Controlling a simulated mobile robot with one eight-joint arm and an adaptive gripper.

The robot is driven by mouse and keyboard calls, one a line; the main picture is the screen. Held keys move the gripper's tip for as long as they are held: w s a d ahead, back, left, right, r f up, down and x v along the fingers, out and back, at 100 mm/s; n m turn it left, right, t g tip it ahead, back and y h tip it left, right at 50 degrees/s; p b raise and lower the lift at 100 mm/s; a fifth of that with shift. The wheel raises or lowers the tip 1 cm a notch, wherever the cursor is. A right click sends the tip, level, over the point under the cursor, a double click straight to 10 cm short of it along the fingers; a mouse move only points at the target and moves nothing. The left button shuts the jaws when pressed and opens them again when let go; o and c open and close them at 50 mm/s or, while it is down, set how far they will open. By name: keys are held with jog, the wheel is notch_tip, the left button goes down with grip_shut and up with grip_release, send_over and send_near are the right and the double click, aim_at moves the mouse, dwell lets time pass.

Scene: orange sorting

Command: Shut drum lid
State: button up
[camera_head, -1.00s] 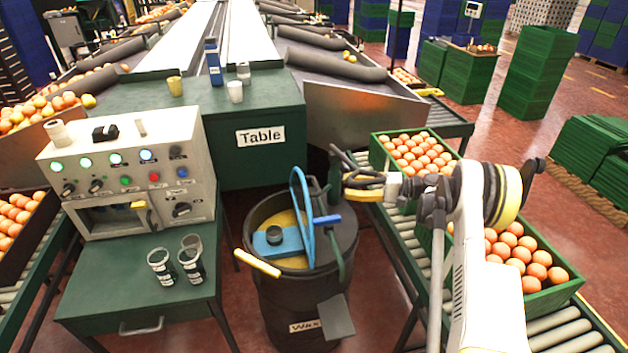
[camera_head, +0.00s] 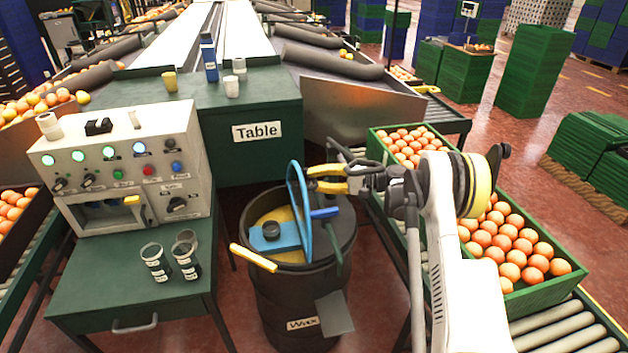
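The black drum (camera_head: 285,305), marked "Wax", stands open on the floor in front of the table, with yellow wax (camera_head: 278,217) showing inside. A blue hoop-shaped part (camera_head: 299,215) stands upright over the drum's middle. A dark lid section (camera_head: 336,222) appears to lie over the drum's right side, with a blue handle (camera_head: 324,212) near it; how these parts join is unclear. My gripper (camera_head: 309,178), with yellow fingers, points left, just right of the hoop's top. Its fingers are apart with a gap between them; whether they touch the hoop cannot be told.
A blue block (camera_head: 276,238) lies over the drum's left half, and a pale yellow bar (camera_head: 253,257) sticks out at its front left. A control box (camera_head: 122,170) and two cups stand on the left green desk (camera_head: 95,290). Orange crates (camera_head: 545,296) line the right conveyor.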

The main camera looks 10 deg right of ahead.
aim_at(300, 179)
grip_shut()
jog(key=shift+a+r, duration=0.1)
jog(key=shift+n+g+h, duration=0.3)
jog(key=shift+h, duration=0.3)
jog(key=a, duration=0.1)
jog(key=a+p, duration=0.1)
jog(key=a, duration=0.2)
jog(key=shift+a+r+p, duration=0.15)
jog(key=shift+r+p, duration=0.25)
jog(key=o, duration=0.5)
grip_release()
jog(key=v, duration=1.2)
